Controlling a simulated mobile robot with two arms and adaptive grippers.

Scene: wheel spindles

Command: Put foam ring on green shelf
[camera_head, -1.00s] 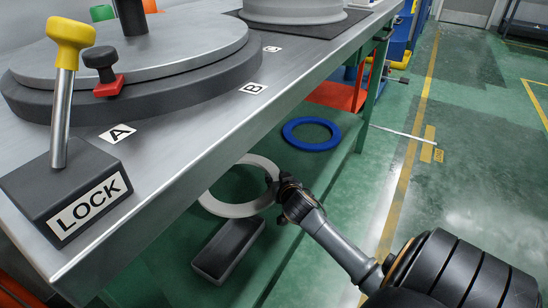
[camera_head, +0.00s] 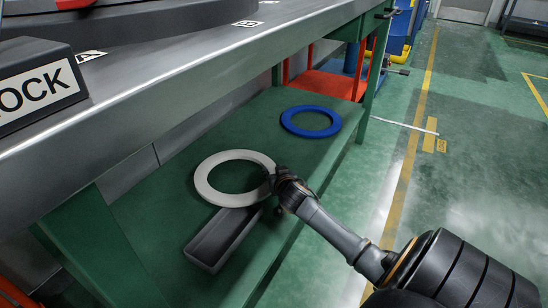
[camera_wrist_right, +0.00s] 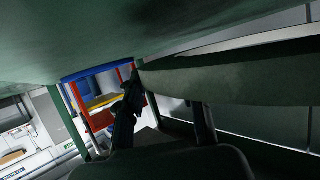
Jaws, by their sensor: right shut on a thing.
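A white ring (camera_head: 206,182), taken as the foam ring, is over the green shelf (camera_head: 140,215) under the steel bench. My right gripper (camera_head: 274,180) is shut on the ring's right edge. The ring looks roughly flat and very close to the shelf; I cannot tell whether it touches. In the right wrist view, a large curved dark band, apparently the ring (camera_wrist_right: 235,80), lies by my right fingers (camera_wrist_right: 165,115). My left gripper is not in view.
A blue ring (camera_head: 289,122) lies farther back on the shelf. A dark rectangular tray (camera_head: 207,255) sits just in front of the white ring, near its edge. The steel bench top (camera_head: 200,85) overhangs the shelf. A green leg (camera_head: 372,80) stands at the far end.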

